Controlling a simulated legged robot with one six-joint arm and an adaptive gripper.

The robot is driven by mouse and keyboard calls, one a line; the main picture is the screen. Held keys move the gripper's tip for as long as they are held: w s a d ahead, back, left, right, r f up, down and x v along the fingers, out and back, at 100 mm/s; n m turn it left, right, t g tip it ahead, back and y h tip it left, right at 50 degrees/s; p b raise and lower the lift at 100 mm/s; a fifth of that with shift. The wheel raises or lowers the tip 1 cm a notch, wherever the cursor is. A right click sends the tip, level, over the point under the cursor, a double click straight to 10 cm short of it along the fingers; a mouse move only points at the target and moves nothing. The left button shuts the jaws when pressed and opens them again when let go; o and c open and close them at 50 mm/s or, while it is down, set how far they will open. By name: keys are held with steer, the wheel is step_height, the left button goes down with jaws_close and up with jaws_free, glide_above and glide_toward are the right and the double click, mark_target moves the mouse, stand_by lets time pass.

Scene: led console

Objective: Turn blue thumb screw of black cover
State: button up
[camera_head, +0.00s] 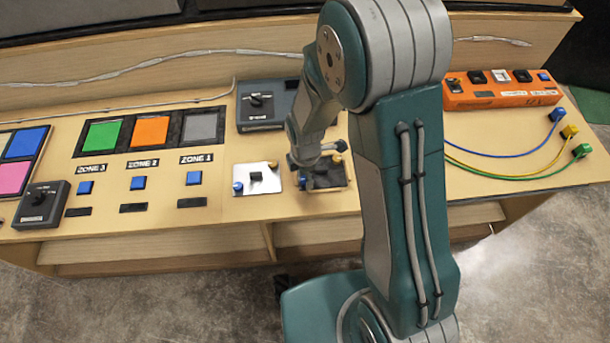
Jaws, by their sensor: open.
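The black cover (335,177) lies on the wooden console, in the middle and partly hidden by my arm. A yellow thumb screw (337,158) shows at its upper right corner. A small patch of blue at its left edge, under my gripper, looks like the blue thumb screw, but it is mostly hidden. My gripper (306,177) is open and points down over the left part of the black cover. I cannot tell whether its fingers touch the screw.
A silver plate (263,184) with blue and yellow thumb screws lies just left of the cover. A grey box with a black knob (258,104) stands behind it. Zone buttons and coloured panels fill the left. An orange box (500,90) and coloured cables (510,172) are at the right.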

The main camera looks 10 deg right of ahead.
steer(key=shift+f, duration=0.5)
jaws_close()
